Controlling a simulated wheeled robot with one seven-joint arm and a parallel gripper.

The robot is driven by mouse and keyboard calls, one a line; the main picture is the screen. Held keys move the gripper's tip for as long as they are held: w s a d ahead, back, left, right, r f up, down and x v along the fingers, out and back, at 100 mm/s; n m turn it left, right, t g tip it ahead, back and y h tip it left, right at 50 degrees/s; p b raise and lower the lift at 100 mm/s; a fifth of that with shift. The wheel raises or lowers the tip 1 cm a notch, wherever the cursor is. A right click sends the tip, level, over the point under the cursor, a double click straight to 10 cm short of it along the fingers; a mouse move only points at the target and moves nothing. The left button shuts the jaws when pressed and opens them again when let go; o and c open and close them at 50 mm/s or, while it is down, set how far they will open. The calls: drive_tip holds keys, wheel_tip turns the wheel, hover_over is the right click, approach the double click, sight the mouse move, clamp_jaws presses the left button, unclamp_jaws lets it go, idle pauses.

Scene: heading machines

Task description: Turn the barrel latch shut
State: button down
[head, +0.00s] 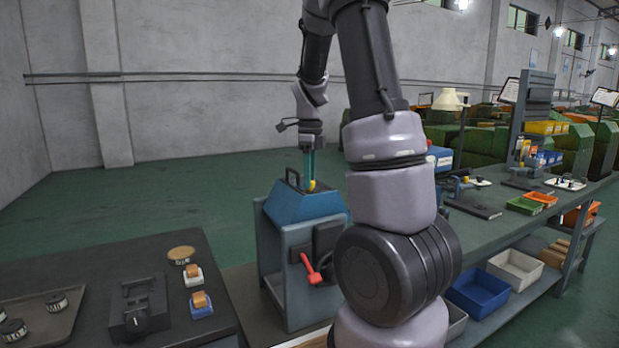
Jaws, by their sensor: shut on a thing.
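A blue barrel (290,206) with sloped sides sits in a grey stand in the middle of the view. A black handle (292,177) stands on its top. A small yellow piece (312,186), which looks like the barrel latch, is at the top beside the handle. My gripper (310,178) points down from above with its teal fingers at the yellow piece and is shut on it. The fingers hide part of the piece, so its exact turn cannot be told. My own arm hides the barrel's right side.
A red lever (312,270) sticks out of the stand's front. A dark table (70,262) at left holds a tray, a black device and small blocks. A long bench (500,222) at right carries bins and tools. Green floor (160,205) behind is clear.

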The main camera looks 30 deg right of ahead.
idle(0.4)
drive_tip(key=c, duration=0.5)
unclamp_jaws()
wheel_tip(320, 180, up, 11)
drive_tip(key=shift+w+d+f, duration=0.1)
drive_tip(key=s+a+r+n+t, duration=0.1)
drive_tip(key=s+a+n+t, duration=0.1)
drive_tip(key=s+a+n, duration=0.2)
drive_tip(key=s+a+r+n+t+y, duration=0.1)
drive_tip(key=s+a+n+t, duration=0.2)
drive_tip(key=s+n, duration=0.6)
drive_tip(key=s+a+r+n+t, duration=0.2)
drive_tip(key=s+a+n, duration=0.4)
drive_tip(key=n, duration=0.3)
drive_tip(key=shift+s+a+r+n+y, duration=0.1)
drive_tip(key=shift+s+n+y, duration=0.2)
drive_tip(key=shift+s+y, duration=0.15)
